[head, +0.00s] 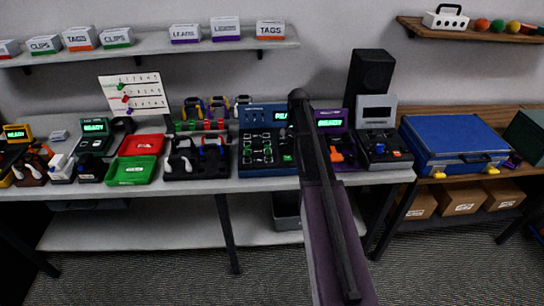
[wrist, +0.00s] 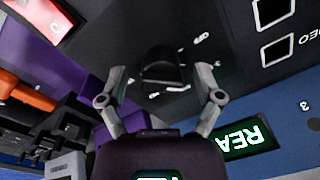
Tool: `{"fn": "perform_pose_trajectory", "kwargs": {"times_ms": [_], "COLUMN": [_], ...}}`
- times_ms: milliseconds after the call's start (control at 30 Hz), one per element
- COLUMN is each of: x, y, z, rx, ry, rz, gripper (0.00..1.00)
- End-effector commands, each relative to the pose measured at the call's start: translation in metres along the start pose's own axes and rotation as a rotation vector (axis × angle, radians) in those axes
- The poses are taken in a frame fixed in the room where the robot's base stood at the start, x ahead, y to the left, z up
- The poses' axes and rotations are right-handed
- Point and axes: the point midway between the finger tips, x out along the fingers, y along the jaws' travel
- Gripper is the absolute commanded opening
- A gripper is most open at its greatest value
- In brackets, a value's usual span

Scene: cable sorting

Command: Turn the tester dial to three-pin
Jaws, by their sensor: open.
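The tester is a dark-faced blue panel (head: 254,172) with rows of sockets and a lit green display, on the bench in the head view. In the wrist view its dark face (wrist: 225,75) fills the upper middle. The dial (wrist: 161,68) is a black knob with small white marks around it; which mark it points to is not clear. My gripper (wrist: 163,73) is open, with one finger on each side of the dial; contact cannot be told. In the head view my arm hides the dial and the gripper.
A purple unit (head: 332,124) with a green display stands just right of the tester. A tray of cables (head: 183,172) is to its left, then a green tray (head: 131,171). A black speaker (head: 371,72) and a blue case (head: 455,142) are to the right.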

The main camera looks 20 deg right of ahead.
Motion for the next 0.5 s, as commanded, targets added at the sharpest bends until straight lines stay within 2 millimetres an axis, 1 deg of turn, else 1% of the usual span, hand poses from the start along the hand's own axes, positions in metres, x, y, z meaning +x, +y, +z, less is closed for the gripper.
{"fn": "perform_pose_trajectory", "kwargs": {"times_ms": [267, 500], "x": [0.0, 0.0], "y": [-0.0002, -0.0003], "z": [-0.0005, -0.0009], "rx": [-0.119, -0.276], "ry": [-0.007, -0.016], "rz": [0.0, 0.0], "gripper": [0.84, 0.84]}}
